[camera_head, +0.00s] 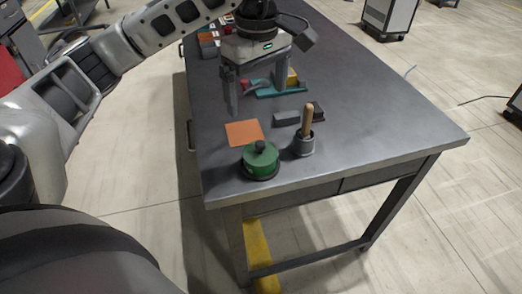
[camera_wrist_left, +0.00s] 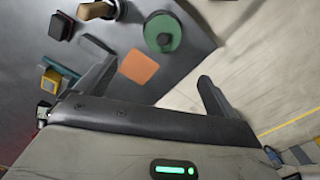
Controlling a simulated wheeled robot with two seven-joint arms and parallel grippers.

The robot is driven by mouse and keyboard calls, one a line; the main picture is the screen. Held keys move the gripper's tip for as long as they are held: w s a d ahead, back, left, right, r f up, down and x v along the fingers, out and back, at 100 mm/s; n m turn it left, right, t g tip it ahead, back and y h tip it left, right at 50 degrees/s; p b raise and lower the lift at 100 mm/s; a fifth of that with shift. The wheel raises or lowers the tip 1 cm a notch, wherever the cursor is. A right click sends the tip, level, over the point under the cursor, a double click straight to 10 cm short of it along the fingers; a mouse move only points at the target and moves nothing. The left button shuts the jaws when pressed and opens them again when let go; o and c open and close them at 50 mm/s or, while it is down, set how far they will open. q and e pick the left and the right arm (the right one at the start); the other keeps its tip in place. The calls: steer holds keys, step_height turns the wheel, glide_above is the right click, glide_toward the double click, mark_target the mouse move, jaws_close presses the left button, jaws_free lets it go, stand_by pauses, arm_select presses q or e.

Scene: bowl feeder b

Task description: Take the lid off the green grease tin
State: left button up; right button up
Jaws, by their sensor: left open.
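The green grease tin (camera_head: 262,169) stands upright near the table's front edge. Its green lid (camera_head: 254,153) with a dark knob sits on top. In the left wrist view the tin (camera_wrist_left: 173,26) is seen from above, beyond the fingers, with the knob at its middle. My left gripper (camera_head: 257,103) is open and empty above the table, farther back than the tin and apart from it. Both of its fingers (camera_wrist_left: 150,78) show in the wrist view with nothing between them. My right gripper is in neither view.
An orange square (camera_head: 243,132) lies flat just behind the tin. Dark blocks (camera_head: 287,119) lie behind the cup, and a teal base (camera_head: 268,92) farther back. The table (camera_head: 390,130) is clear at right.

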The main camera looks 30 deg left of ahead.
mark_target(259, 141)
arm_select(q)
step_height(259, 141, down, 8)
steer(key=shift+d+f+p, duration=0.1)
steer(key=shift+p, duration=0.2)
steer(key=f, duration=0.2)
steer(key=f+p, duration=0.1)
steer(key=f, duration=0.1)
steer(key=shift+s+d, duration=0.15)
steer(key=shift+s, duration=0.1)
steer(key=shift+f, duration=0.55)
steer(key=c, duration=1.1)
